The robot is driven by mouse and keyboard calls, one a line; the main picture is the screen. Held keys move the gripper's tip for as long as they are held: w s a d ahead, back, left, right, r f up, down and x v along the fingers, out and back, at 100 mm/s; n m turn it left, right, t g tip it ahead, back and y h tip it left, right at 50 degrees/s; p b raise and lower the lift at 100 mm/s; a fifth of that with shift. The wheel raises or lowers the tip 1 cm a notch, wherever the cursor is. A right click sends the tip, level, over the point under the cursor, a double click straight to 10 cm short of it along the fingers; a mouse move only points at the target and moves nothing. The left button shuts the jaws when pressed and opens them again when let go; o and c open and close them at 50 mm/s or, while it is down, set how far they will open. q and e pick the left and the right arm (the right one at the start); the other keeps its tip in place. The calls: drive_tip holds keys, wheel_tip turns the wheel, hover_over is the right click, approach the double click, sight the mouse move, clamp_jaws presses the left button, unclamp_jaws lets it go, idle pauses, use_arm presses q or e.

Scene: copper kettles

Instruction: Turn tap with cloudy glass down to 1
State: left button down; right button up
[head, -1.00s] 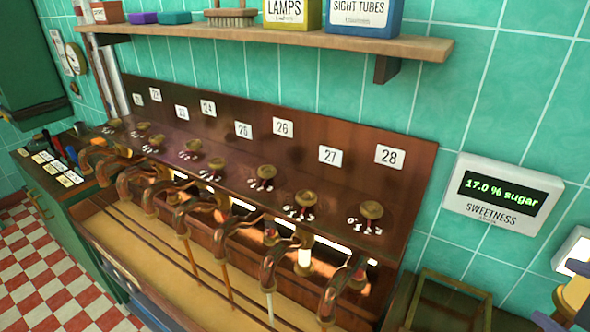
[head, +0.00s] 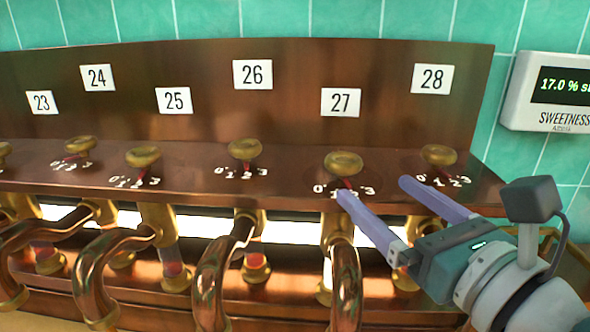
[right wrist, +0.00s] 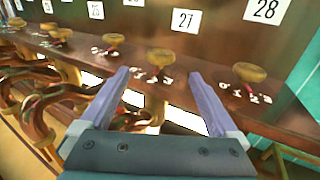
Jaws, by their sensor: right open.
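Tap 27's brass knob (head: 343,162) stands on the copper ledge above its 0 to 3 scale. Its red pointer is near the 2, though the finger beside it makes the exact mark hard to read. Its sight glass (head: 325,268) looks pale and is partly hidden behind the curved copper pipe. My right gripper (head: 375,188) is open and empty, its lilac fingers just in front of the ledge, between knobs 27 and 28. In the right wrist view, knob 27 (right wrist: 158,57) shows beyond the gap between the fingers, apart from them. My left gripper is out of view.
Knob 28 (head: 438,155) stands close to my right finger, and knob 26 (head: 245,149) to the left. Curved copper spouts (head: 346,290) stick out below the ledge. A sweetness display (head: 560,90) on the tiled wall reads 17.0 %.

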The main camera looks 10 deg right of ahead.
sight(354, 169)
drive_tip(key=w, duration=0.4)
drive_tip(key=w+a, duration=0.1)
drive_tip(key=w, duration=0.2)
drive_tip(key=shift+b, duration=0.3)
drive_tip(key=shift+w+a, duration=0.2)
drive_tip(key=shift+w, duration=0.35)
drive_tip(key=c, duration=1.4)
drive_tip(key=shift+o, duration=0.2)
drive_tip(key=shift+r, duration=0.1)
